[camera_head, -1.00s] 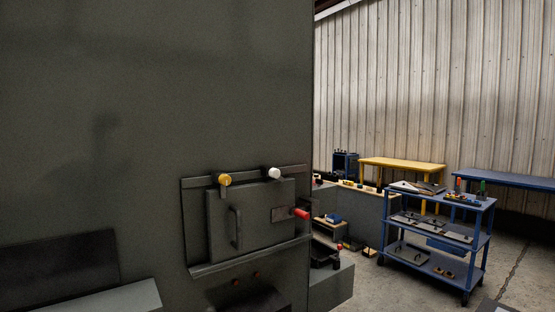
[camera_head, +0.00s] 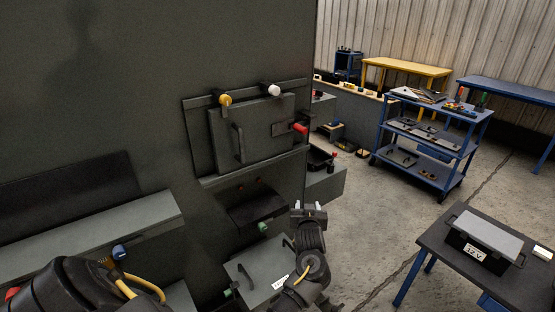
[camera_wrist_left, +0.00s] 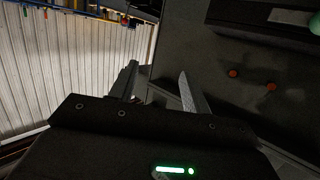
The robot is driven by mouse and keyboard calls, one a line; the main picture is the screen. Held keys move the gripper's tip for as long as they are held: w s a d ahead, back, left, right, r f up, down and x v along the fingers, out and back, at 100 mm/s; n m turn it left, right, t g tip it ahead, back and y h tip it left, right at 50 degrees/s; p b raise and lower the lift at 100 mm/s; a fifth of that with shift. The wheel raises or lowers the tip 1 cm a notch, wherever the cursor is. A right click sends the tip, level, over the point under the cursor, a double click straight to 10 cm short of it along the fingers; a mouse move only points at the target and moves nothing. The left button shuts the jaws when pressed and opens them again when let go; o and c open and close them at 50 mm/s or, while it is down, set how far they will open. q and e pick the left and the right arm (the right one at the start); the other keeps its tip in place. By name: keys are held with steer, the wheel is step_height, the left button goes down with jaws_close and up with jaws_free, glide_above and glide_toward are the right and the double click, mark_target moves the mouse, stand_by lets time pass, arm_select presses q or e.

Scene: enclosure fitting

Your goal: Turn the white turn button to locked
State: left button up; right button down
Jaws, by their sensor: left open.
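The white turn button (camera_head: 274,91) sits at the top edge of a dark grey panel door (camera_head: 247,138) on the large grey enclosure. Which way its bar lies is too small to tell. A yellow turn button (camera_head: 225,99) is left of it on the same edge, and a red one (camera_head: 300,129) is at the door's right side. My left gripper (camera_head: 308,206) is open and empty, pointing up, below and right of the door and apart from it. Its spread fingers (camera_wrist_left: 158,76) show in the left wrist view with nothing between them. My right gripper is not in view.
A ledge (camera_head: 255,164) runs under the door, with a dark box (camera_head: 256,207) below it. A grey lidded box (camera_head: 262,268) is low near my left arm. A table with a 12 V case (camera_head: 490,237) stands right, a blue cart (camera_head: 428,146) behind. Floor between is clear.

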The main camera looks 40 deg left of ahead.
arm_select(q)
steer(key=w+a+r+n+g+y+p, duration=0.25)
steer(key=r+n+y, duration=0.35)
steer(key=r, duration=1.4)
steer(key=n+g+y+p, duration=0.1)
steer(key=n+g+y, duration=0.2)
steer(key=n+g, duration=0.25)
glide_toward(276, 91)
steer(key=p+x, duration=0.4)
steer(key=x, duration=0.3)
steer(key=shift+w+a+r+p, duration=0.2)
steer(key=shift+a+p, duration=0.1)
steer(key=shift+a, duration=0.1)
steer(key=shift+w+a+f+p, duration=0.15)
steer(key=shift+a+p, duration=0.15)
steer(key=shift+a, duration=0.4)
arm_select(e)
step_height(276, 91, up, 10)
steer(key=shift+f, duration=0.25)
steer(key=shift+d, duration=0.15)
arm_select(q)
steer(key=c, duration=1)
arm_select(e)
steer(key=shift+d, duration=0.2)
